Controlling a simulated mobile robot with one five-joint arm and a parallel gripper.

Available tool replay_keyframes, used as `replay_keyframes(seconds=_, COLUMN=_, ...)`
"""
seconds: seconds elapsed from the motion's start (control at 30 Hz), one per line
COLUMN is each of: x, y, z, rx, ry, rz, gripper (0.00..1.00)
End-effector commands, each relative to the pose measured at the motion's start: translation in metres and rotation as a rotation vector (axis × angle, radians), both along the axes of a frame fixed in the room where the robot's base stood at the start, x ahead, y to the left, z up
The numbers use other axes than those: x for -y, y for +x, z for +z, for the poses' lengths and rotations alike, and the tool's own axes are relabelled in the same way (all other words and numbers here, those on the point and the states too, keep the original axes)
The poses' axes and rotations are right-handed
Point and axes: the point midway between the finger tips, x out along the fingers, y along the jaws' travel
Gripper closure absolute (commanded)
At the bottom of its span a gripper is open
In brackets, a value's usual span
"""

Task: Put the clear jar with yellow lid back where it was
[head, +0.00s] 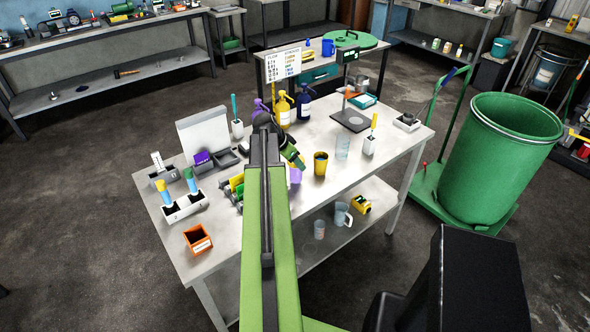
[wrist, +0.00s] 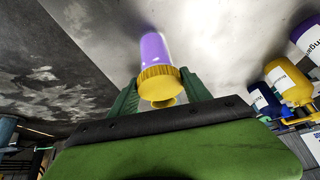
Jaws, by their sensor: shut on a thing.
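The jar (wrist: 155,48) has a ribbed yellow lid (wrist: 160,80). Its body looks purple in the wrist view, and a purple part of it shows below my gripper in the head view (head: 296,175). My gripper (wrist: 160,92) is shut on the jar at the lid, one green finger on each side, and the body extends away from the fingers. In the head view my gripper (head: 293,160) is over the middle of the metal worktable (head: 247,220), and my arm covers part of the scene. I cannot tell whether the jar touches the tabletop.
Right of the jar stand a yellow cup (head: 320,164) and a clear glass (head: 342,147). Spray bottles (head: 283,110) stand behind. A white rack (head: 184,207) and orange bin (head: 198,240) are at left. The front tabletop looks clear. A green barrel (head: 505,155) stands right.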

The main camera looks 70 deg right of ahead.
Motion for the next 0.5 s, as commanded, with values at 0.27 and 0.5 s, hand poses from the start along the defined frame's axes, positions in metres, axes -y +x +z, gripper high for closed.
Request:
replay_keyframes(seconds=0.27, x=0.0003, y=-0.0006, z=-0.0128, rx=0.000, ry=0.000, rz=0.000, gripper=1.00)
replay_keyframes(seconds=0.5, x=0.0003, y=-0.0009, z=-0.0147, rx=0.000, ry=0.000, rz=-0.001, gripper=0.30)
